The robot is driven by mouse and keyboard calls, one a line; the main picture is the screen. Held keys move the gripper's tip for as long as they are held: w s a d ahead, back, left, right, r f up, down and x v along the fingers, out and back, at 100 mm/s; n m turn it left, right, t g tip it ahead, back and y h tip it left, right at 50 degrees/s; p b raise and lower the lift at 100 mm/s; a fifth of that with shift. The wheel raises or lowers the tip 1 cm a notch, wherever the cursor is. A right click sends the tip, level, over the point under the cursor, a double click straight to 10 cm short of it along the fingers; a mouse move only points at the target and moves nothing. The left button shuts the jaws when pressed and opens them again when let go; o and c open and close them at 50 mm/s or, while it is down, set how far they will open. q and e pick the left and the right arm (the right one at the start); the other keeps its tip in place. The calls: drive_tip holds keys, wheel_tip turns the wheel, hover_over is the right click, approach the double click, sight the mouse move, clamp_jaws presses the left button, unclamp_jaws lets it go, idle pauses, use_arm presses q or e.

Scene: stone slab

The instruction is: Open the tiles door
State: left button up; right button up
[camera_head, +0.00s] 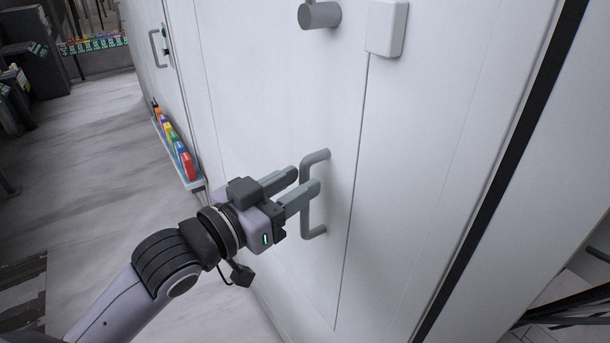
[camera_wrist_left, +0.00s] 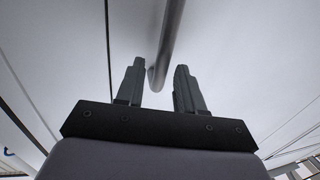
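The white door (camera_head: 275,105) fills the middle of the head view and appears closed, with a thin seam along its right side. A grey bar handle (camera_head: 307,215) stands upright on it. My left gripper (camera_head: 307,182) is open at the handle, its two fingers reaching toward the bar. In the left wrist view, the handle bar (camera_wrist_left: 168,45) runs down between the two open fingers (camera_wrist_left: 157,85), apart from the right one and close to the left one. Whether either finger touches the bar cannot be told. My right gripper is not in view.
A grey round knob (camera_head: 320,14) and a white box (camera_head: 386,27) sit higher on the white front. A low shelf with several coloured items (camera_head: 175,140) stands along the wall at left. The grey floor (camera_head: 90,150) at left is open.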

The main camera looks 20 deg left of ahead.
use_arm(q)
drive_tip(key=shift+x, duration=1.25)
drive_tip(key=shift+c, duration=0.3)
clamp_jaws()
drive_tip(key=shift+s+a, duration=0.1)
